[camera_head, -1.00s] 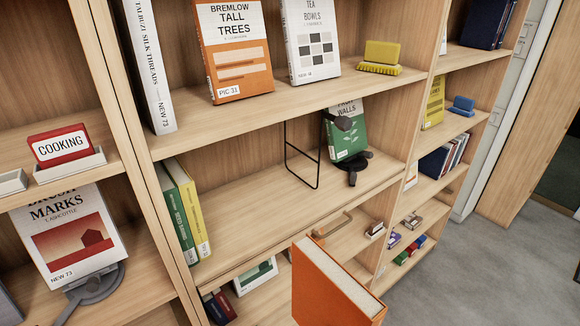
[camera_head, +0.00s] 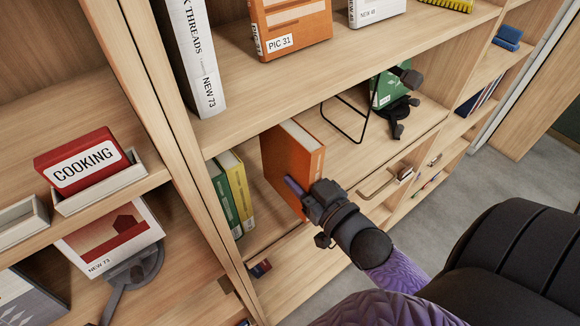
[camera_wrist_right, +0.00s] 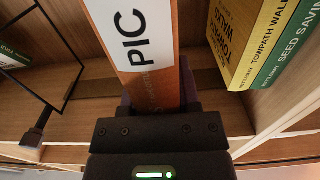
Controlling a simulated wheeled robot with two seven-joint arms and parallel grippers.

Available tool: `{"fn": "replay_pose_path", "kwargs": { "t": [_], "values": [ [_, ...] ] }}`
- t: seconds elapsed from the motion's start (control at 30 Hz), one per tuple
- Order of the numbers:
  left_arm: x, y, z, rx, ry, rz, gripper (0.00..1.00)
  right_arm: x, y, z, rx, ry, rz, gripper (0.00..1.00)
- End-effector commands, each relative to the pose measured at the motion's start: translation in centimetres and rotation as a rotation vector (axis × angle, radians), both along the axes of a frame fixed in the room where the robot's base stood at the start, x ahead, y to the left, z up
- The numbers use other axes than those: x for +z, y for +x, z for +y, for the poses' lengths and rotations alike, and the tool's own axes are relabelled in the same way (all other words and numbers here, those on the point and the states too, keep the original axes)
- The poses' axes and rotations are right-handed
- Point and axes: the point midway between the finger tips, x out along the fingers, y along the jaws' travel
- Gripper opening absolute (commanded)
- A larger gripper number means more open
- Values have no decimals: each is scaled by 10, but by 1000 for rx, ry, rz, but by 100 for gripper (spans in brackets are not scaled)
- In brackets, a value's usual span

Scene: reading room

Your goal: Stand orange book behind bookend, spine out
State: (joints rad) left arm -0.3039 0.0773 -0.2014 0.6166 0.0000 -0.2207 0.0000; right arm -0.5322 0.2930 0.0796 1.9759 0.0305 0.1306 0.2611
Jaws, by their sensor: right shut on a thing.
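The orange book (camera_head: 279,165) is upright at the middle shelf in the head view, between the green and yellow books and the wire bookend. My right gripper (camera_head: 302,192) is shut on its spine edge from the front. In the wrist view the orange book (camera_wrist_right: 175,60) shows its spine with a white "PIC" label toward me, between the gripper's fingers (camera_wrist_right: 158,92). The black wire bookend (camera_head: 324,112) stands to the right of the book, apart from it; its frame also shows in the wrist view (camera_wrist_right: 77,62). Whether the book's bottom touches the shelf is hidden. My left gripper is not in view.
A yellow book (camera_head: 236,185) and green book (camera_head: 221,195) stand left of the orange book, with a gap. A green book on a dark stand (camera_head: 397,108) is right of the bookend. The upper shelf (camera_head: 345,50) is overhead; an upright divider (camera_head: 180,150) is left.

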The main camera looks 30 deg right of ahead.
Motion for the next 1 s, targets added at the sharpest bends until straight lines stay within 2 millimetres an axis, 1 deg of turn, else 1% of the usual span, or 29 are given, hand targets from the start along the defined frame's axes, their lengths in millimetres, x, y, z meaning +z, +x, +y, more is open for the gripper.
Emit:
{"fn": "replay_pose_path", "kwargs": {
  "t": [0.03,0.1,0.17,0.23,0.3,0.4,0.77,0.8,0.87,0.9,0.93,1.0],
  "values": [
    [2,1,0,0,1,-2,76,2,14,1,1,1,-7,0],
    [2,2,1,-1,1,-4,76,2,27,2,0,0,-5,0],
    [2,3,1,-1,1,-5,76,1,34,3,0,0,-3,0],
    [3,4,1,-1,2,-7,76,2,45,3,0,0,-5,0],
    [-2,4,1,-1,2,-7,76,-18,44,3,-1,1,2,0],
    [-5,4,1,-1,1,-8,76,-33,43,3,0,0,0,0],
    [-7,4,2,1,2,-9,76,-37,43,4,1,0,-3,0],
    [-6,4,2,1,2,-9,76,-38,42,4,0,1,1,49],
    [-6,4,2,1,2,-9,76,-37,42,4,0,1,0,62],
    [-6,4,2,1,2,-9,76,-37,42,4,0,1,0,71],
    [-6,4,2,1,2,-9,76,-37,42,4,0,1,0,76],
    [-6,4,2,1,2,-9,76,-37,42,4,0,1,0,76]
  ]
}}
